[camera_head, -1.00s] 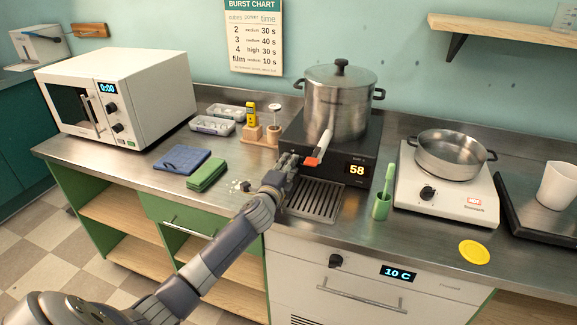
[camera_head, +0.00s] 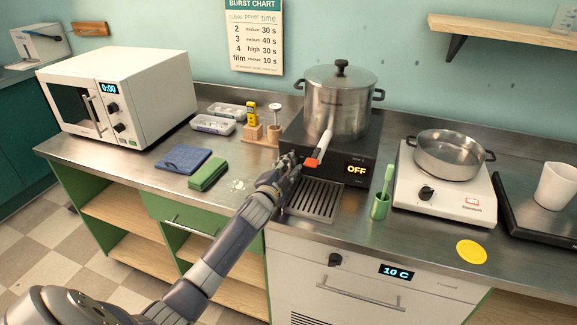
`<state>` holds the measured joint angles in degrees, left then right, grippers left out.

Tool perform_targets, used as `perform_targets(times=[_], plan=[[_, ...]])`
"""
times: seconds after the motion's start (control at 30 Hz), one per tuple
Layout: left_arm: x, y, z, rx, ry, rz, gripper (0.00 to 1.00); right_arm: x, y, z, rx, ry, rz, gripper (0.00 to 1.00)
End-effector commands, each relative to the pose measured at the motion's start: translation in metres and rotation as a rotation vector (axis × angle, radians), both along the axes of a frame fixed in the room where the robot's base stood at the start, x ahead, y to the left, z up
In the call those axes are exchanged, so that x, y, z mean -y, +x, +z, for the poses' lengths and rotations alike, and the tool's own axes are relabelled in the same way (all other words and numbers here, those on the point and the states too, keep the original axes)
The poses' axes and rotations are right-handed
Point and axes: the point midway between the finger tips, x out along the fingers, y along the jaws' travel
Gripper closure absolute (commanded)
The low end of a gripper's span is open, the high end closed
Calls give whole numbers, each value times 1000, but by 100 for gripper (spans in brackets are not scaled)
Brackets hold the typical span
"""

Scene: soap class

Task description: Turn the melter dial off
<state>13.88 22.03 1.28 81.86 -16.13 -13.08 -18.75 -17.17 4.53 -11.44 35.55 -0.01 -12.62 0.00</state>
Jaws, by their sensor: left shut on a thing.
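The melter (camera_head: 335,165) is a black base with a lidded steel pot (camera_head: 336,104) on it. Its front display (camera_head: 357,170) reads OFF in amber. A white spout or lever with a red-orange tip (camera_head: 312,162) sticks out at the front. My left gripper (camera_head: 290,163) is at the left part of the melter's front face, just left of the red tip. It is shut on the melter dial, which the fingers hide. My right gripper is not in view.
A drip grate (camera_head: 316,199) lies just below the melter front. A green cup with a brush (camera_head: 380,206) stands to its right, then a white hotplate (camera_head: 444,201) with a steel pan (camera_head: 448,155).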

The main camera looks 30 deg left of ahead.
Motion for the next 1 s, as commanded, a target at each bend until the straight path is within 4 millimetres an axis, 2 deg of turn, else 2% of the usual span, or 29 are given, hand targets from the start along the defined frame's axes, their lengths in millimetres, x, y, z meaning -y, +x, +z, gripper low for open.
perform_targets(times=[0.43,0.47,0.5,0.53,0.87,1.0], plan=[[-2,0,3,6,-8,3,96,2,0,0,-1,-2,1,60],[-2,0,3,6,-7,2,66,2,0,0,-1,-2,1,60],[-2,0,3,6,-7,2,56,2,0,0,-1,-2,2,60],[-2,0,3,5,-7,2,52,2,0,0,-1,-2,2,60],[0,0,1,3,-8,0,52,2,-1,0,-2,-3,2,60],[1,-8,0,3,-8,0,52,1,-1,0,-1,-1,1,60]])
